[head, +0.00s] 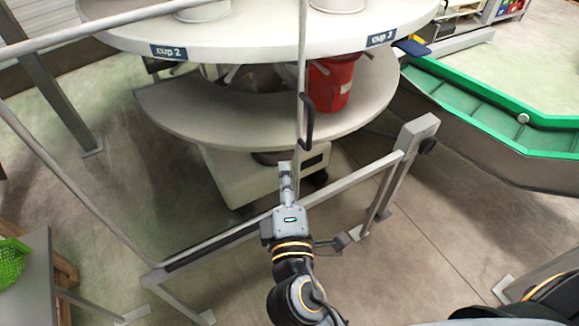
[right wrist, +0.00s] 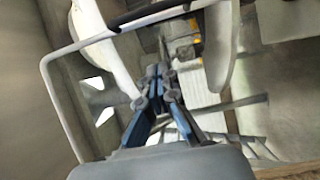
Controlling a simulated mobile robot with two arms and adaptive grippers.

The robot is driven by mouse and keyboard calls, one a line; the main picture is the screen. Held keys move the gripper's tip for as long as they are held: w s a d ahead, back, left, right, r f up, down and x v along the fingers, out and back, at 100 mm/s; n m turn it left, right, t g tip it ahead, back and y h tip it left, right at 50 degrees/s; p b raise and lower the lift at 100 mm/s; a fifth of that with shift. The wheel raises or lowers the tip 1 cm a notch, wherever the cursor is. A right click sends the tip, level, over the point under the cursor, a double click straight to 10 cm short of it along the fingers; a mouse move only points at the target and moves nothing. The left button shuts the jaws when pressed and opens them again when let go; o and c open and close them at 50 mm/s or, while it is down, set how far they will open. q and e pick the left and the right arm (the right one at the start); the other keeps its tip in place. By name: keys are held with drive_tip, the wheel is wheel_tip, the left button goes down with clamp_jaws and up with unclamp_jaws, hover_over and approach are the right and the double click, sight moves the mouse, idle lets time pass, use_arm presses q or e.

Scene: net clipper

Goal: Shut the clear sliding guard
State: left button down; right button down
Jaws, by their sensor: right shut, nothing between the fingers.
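The clear sliding guard is a see-through panel in a thin grey frame (head: 302,70), in front of the round machine. A black handle (head: 308,120) sits on its right upright. The guard stands over a grey bottom rail (head: 230,235), with a gap between its right upright and the end post (head: 415,140). My right gripper (head: 285,170) is shut and empty, just below and left of the handle; contact cannot be told. In the right wrist view my shut fingers (right wrist: 158,75) point toward the machine, with a dark bar, likely the handle (right wrist: 150,12), above. My left gripper is not in view.
A white two-tier round machine (head: 260,40) stands behind the guard, with a red cup (head: 333,80) on its lower tier. A green-edged trough (head: 480,110) lies at right. A grey table (head: 38,275) with a green basket (head: 12,262) is at lower left.

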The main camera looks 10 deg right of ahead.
sight(281, 127)
drive_tip(key=w, duration=0.2)
drive_tip(key=w+p, duration=0.1)
drive_tip(key=w, duration=0.2)
drive_tip(key=w+d, duration=0.1)
drive_tip(key=w, duration=0.1)
drive_tip(key=shift+w+d+r+p, duration=0.1)
drive_tip(key=shift+w+p, duration=0.25)
drive_tip(key=shift+d+p, duration=0.3)
drive_tip(key=shift+d, duration=1.7)
